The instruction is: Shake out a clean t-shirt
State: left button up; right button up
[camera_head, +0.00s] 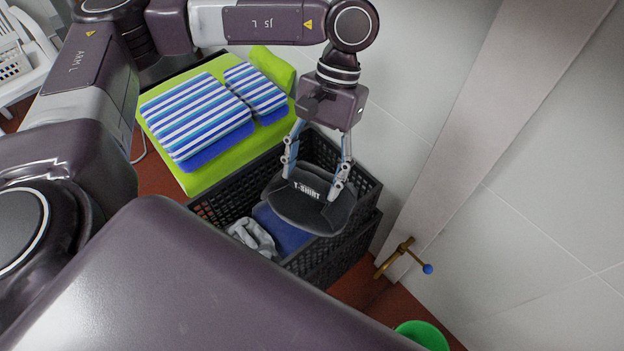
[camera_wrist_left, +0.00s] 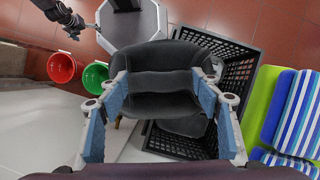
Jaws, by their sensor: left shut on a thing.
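A black t-shirt (camera_head: 310,210) with white "T-SHIRT" lettering hangs in a folded bundle in my left gripper (camera_head: 312,182). The gripper is shut on it, one finger on each side, above a black crate (camera_head: 222,203). In the left wrist view the dark t-shirt (camera_wrist_left: 155,85) spans between the two fingers of my left gripper (camera_wrist_left: 162,88) and hides part of the crate (camera_wrist_left: 235,62). What seems to be my right gripper (camera_wrist_left: 72,24) shows small at the top left of that view; its jaws are too small to judge.
Blue and grey cloths (camera_head: 252,236) lie in the crate. A lime green lounger with blue-striped cushions (camera_head: 200,115) stands behind to the left. A wall and brass tap (camera_head: 398,256) are at right. Green (camera_wrist_left: 95,76) and red (camera_wrist_left: 61,67) buckets stand on the floor.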

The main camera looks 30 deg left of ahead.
pick_arm(q)
notch_tip(320, 180, up, 20)
notch_tip(320, 180, down, 20)
